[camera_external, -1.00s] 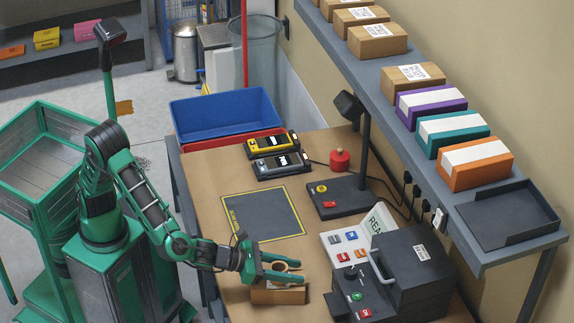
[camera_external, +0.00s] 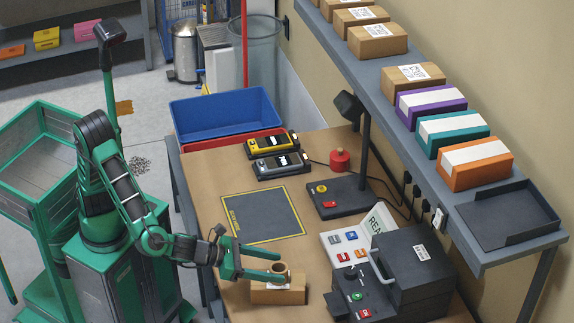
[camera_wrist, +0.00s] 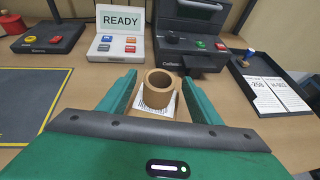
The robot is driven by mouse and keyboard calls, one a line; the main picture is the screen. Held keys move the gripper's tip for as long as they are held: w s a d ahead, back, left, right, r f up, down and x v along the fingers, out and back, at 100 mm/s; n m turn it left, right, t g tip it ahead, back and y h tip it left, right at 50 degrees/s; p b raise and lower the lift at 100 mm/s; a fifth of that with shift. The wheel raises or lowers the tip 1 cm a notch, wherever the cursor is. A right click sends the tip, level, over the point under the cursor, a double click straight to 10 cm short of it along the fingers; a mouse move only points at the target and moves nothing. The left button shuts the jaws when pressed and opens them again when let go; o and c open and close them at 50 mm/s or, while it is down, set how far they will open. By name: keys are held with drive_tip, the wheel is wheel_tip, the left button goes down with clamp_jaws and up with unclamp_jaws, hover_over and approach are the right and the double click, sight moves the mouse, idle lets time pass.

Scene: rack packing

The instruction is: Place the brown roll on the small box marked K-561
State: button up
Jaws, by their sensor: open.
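The brown roll (camera_external: 279,268) stands upright on top of a small cardboard box (camera_external: 277,291) near the front of the table. In the wrist view the roll (camera_wrist: 159,88) stands over the box's white label (camera_wrist: 167,107), whose print I cannot read. My gripper (camera_external: 262,265) is open, with its green fingers pointing at the roll from the left. In the wrist view the fingers (camera_wrist: 160,92) are on either side of the roll, with gaps between them and it.
A black machine (camera_external: 408,265) stands close to the right of the box, with a READY sign panel (camera_external: 350,240) behind. A dark yellow-edged mat (camera_external: 264,213) lies bare. Two handheld devices (camera_external: 280,165) and a blue bin (camera_external: 225,113) are farther back.

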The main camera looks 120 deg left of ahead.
drive_tip(key=v, duration=0.6)
drive_tip(key=shift+f, duration=0.15)
drive_tip(key=s+d+f+n+g+h, duration=0.1)
drive_tip(key=s+n, duration=0.6)
drive_tip(key=s, duration=0.8)
drive_tip(key=s+d+f+n+g+h, duration=0.2)
drive_tip(key=s+n+g, duration=0.4)
drive_tip(key=s, duration=0.9)
drive_tip(key=s+d+f+n+g+h, duration=0.2)
drive_tip(key=s+n, duration=0.7)
drive_tip(key=s, duration=0.7)
drive_tip(key=d+g+h, duration=0.1)
drive_tip(key=g+h, duration=0.1)
drive_tip(key=shift+h, duration=0.3)
drive_tip(key=shift+w+d, duration=0.1)
